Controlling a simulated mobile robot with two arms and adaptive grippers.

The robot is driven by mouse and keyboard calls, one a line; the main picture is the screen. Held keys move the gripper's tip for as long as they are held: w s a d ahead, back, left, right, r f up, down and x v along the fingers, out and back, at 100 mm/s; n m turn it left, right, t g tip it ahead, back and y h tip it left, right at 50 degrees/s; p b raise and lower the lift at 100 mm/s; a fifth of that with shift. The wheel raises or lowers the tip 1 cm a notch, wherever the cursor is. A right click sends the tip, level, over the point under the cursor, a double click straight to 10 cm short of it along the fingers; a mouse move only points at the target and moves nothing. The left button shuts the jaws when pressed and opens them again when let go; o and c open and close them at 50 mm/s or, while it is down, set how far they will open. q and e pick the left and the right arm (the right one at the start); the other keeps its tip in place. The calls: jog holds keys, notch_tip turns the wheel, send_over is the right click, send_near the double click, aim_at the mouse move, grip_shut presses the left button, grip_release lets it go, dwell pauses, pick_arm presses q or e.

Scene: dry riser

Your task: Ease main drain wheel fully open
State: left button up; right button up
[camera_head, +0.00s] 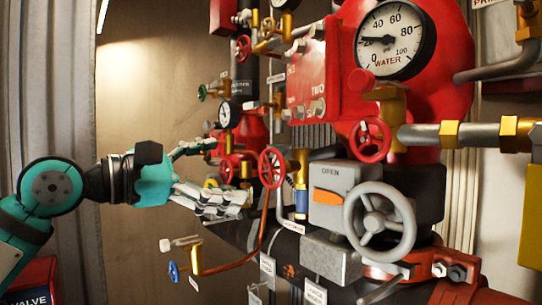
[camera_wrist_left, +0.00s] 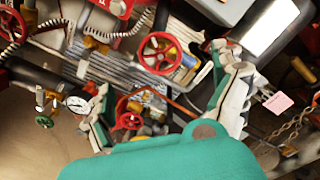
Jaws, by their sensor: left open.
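A red spoked handwheel (camera_head: 271,167) is on a brass-fitted branch in the middle of the head view; no readable label confirms it as the main drain wheel. My left gripper (camera_head: 208,174) is open and empty, left of this wheel, fingers pointing toward the pipework. In the left wrist view my gripper (camera_wrist_left: 165,82) has its fingers spread wide. A larger red wheel (camera_wrist_left: 160,53) shows beyond and between them, apart from both. A smaller red wheel (camera_wrist_left: 130,120) is near the left finger. My right gripper is not in view.
A grey handwheel (camera_head: 380,222) and a grey box marked OPEN (camera_head: 342,190) stand at right. A water gauge (camera_head: 395,40) is above. Pipes crowd the right; open space lies left.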

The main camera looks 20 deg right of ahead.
aim_at(269, 167)
pick_arm(q)
jog(key=p+x, duration=0.4)
jog(key=x, duration=0.5)
jog(key=shift+w+d, duration=0.15)
jog(key=shift+d, duration=0.15)
jog(key=shift+w+d+f, duration=0.1)
jog(key=shift+w+d, duration=0.1)
jog(key=shift+d, duration=0.25)
jog(key=shift+a, duration=0.1)
jog(key=c, duration=1.1)
jog(key=shift+c, duration=0.3)
